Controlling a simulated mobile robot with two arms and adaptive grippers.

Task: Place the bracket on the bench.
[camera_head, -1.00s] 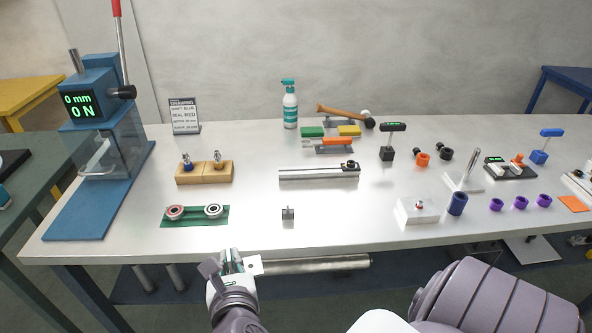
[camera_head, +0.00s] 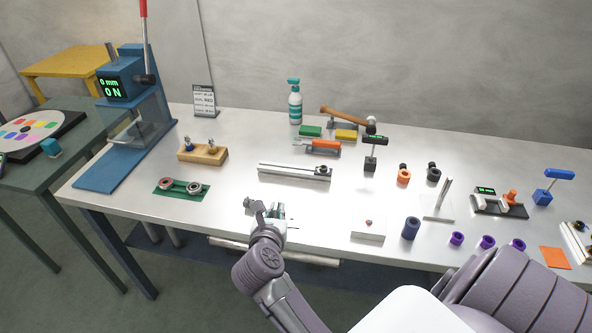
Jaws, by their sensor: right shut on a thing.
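My right gripper (camera_head: 270,213) is over the front edge of the bench (camera_head: 330,210), left of the middle. It is shut on the bracket (camera_head: 291,225), a small pale plate that shows just to the right of the fingers. Most of the bracket is hidden by the gripper, and I cannot tell whether it touches the bench top. My left gripper is not in view.
A blue press (camera_head: 118,155) stands at the left end. Purple rings (camera_head: 487,242) lie front right. Bare bench lies between rail and white block.

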